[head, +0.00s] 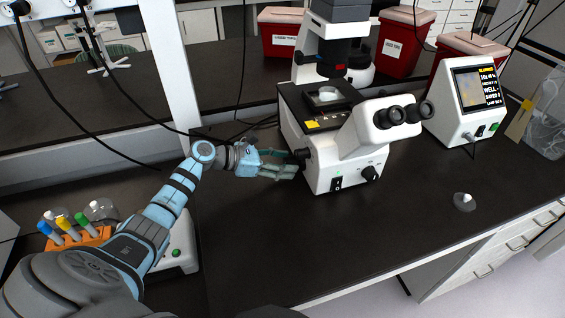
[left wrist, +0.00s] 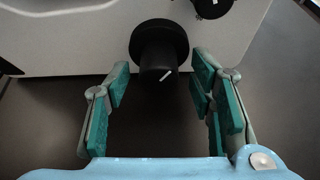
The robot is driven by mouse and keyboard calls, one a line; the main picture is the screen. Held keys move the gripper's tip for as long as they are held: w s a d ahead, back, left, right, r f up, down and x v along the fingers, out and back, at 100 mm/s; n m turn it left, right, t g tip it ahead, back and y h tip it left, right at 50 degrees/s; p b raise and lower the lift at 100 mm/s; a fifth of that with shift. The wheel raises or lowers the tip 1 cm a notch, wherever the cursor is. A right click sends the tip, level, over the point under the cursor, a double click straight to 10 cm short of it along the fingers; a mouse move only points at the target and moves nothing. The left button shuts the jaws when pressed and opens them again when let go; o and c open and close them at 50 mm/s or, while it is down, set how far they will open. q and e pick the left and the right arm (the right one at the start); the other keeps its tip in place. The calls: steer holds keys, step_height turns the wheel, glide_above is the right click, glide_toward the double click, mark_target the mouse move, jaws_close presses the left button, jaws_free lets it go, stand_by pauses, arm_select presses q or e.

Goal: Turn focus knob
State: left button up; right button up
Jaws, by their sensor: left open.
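The white microscope (head: 335,160) stands on the black bench, with its focus knob (head: 301,156) low on its left side. In the left wrist view the black focus knob (left wrist: 158,42) shows a short white mark on its narrower front part. My left gripper (head: 286,163) is beside the knob, fingers pointing at it. In the left wrist view the green-padded fingers of the gripper (left wrist: 161,80) are open, one on each side of the knob's line, with clear gaps and nothing between the pads. My right gripper is not in view.
A display unit (head: 462,125) stands right of the microscope, and a small clear item (head: 464,201) lies on the bench. An orange rack (head: 75,240) with coloured tubes is at the left. Red bins (head: 400,40) stand behind. The bench front is mostly clear.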

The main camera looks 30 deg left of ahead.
arm_select(q)
steer(key=c, duration=1.2)
steer(key=shift+o, duration=0.2)
steer(key=shift+m+t+y+p, duration=0.3)
steer(key=shift+m+p, duration=0.3)
steer(key=shift+p, duration=0.2)
steer(key=shift+d+m+t+y+p, duration=0.1)
steer(key=shift+m+t+y+p, duration=0.35)
steer(key=shift+m, duration=0.35)
steer(key=shift+f+m+t+y, duration=0.15)
steer(key=shift+m+t+y, duration=0.2)
steer(key=shift+m+t, duration=0.35)
steer(key=shift+s+m+t+y+b, duration=0.1)
steer(key=shift+m+t+y+b, duration=0.25)
steer(key=shift+m+b, duration=0.8)
